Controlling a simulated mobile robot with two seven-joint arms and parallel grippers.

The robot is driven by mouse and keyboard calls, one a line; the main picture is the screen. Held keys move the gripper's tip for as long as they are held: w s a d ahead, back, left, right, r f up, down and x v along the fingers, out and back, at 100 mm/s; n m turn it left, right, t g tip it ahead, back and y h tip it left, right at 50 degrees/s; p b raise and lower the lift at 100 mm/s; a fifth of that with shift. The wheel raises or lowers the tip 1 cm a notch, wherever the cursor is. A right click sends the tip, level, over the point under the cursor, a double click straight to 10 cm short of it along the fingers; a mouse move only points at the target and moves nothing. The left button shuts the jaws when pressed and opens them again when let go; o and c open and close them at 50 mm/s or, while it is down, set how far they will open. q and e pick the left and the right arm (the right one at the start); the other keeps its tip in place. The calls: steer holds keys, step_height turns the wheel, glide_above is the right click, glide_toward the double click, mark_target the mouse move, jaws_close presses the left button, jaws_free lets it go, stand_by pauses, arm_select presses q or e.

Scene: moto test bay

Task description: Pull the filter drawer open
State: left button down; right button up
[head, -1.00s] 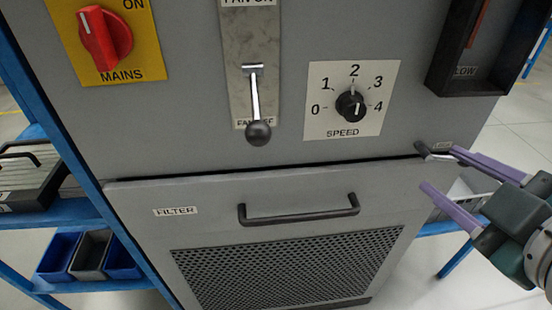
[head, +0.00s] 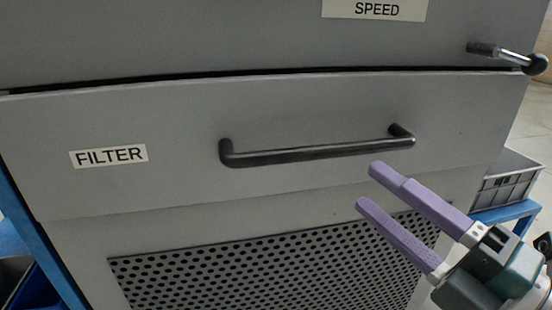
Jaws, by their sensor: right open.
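The filter drawer (head: 180,115) has a grey front with a FILTER label (head: 109,156) at its left. A dark gap runs along its top edge; the front looks shut or nearly so. Its dark bar handle (head: 310,153) runs across the middle of the front. My right gripper (head: 369,187) has two purple fingers, open and empty. The fingertips are just below the right half of the handle, apart from it in the picture; the depth between them is hard to judge. My left gripper is not in view.
A small metal lever (head: 512,56) with a dark knob sticks out at the cabinet's upper right. A perforated panel (head: 250,265) lies below the drawer front. A grey crate (head: 508,182) on a blue rack stands at the right. Space before the handle's left half is clear.

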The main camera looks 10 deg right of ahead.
mark_target(331, 156)
steer(key=x, duration=0.9)
steer(key=shift+w+r+b, duration=0.15)
steer(key=shift+b, duration=0.15)
steer(key=shift+c, duration=0.3)
jaws_close()
stand_by(0.6)
